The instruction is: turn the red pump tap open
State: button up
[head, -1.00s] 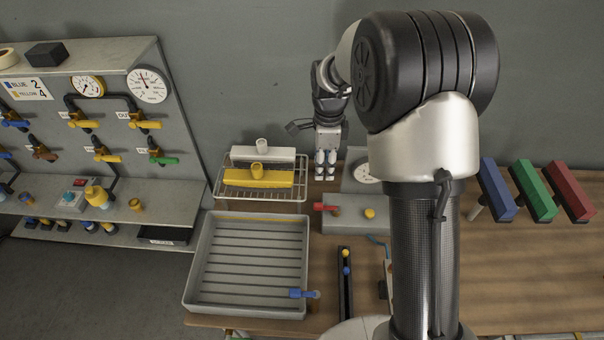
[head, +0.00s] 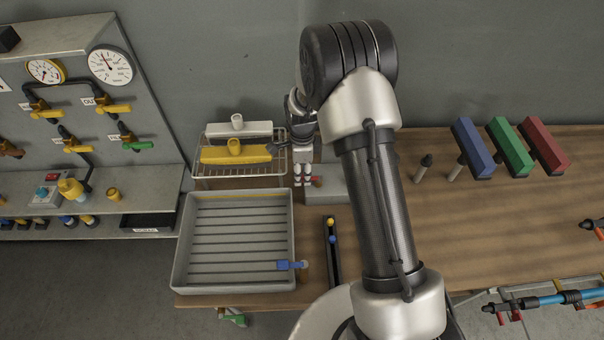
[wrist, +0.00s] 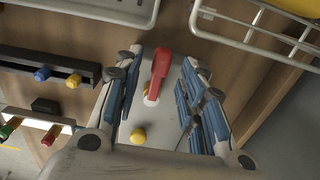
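The red pump tap (wrist: 158,72) is a red lever on a grey box. It lies between my open fingers in the wrist view, with a gap visible on each side. My gripper (wrist: 162,62) is open and empty; I cannot tell how far above the lever it is. In the head view, my gripper (head: 308,178) is over the left end of the grey pump box (head: 332,190). Only a little of the red tap (head: 316,181) shows there beside the fingertips. A yellow knob (wrist: 138,136) sits on the same box.
A dark rail (head: 332,270) with yellow and blue knobs is in front.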

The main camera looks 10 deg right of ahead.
jog(key=shift+f, duration=0.6)
jog(key=shift+c, duration=0.6)
grip_shut()
